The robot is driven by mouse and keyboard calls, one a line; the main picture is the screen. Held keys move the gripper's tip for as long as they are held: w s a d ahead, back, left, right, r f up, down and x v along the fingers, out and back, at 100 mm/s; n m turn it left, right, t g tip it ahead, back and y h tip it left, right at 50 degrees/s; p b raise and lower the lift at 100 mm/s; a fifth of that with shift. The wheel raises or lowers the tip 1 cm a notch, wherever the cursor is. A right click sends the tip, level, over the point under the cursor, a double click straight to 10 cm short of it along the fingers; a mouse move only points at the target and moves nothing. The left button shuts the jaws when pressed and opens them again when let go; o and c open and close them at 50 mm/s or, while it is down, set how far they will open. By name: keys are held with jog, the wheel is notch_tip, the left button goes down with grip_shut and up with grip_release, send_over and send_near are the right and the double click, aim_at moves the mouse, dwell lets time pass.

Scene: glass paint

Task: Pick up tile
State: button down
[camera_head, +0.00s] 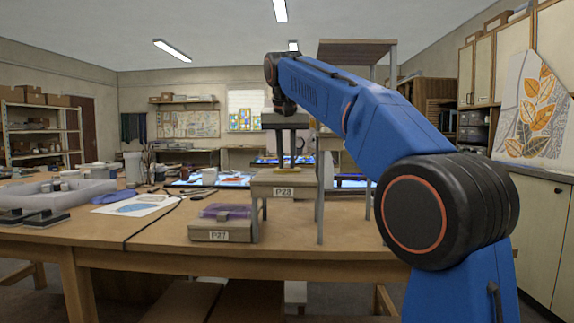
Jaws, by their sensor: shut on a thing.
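My gripper (291,166) points straight down over the small wooden stand (283,178) labelled P23. It is shut on a small, thin, yellowish tile (283,168) at the level of the stand's top. The tile is tiny in this view, and I cannot tell whether it still touches the stand. A purple translucent tile (224,210) lies on the low box (222,231) labelled P27, to the left and nearer, apart from my gripper.
The wooden worktable (160,235) holds a grey tray (62,195) at left, a paper with a blue drawing (138,206) and cups. A tall shelf (355,42) stands close behind and right of the stand. Clear tabletop lies left of the P27 box.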

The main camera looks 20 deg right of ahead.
jog(key=shift+r, duration=1.75)
jog(key=s+a+r, duration=0.1)
jog(key=s+a, duration=0.1)
jog(key=s, duration=0.6)
jog(key=s+a+r, duration=0.2)
jog(key=s+a, duration=0.1)
jog(key=s, duration=0.6)
jog(key=shift+a, duration=0.3)
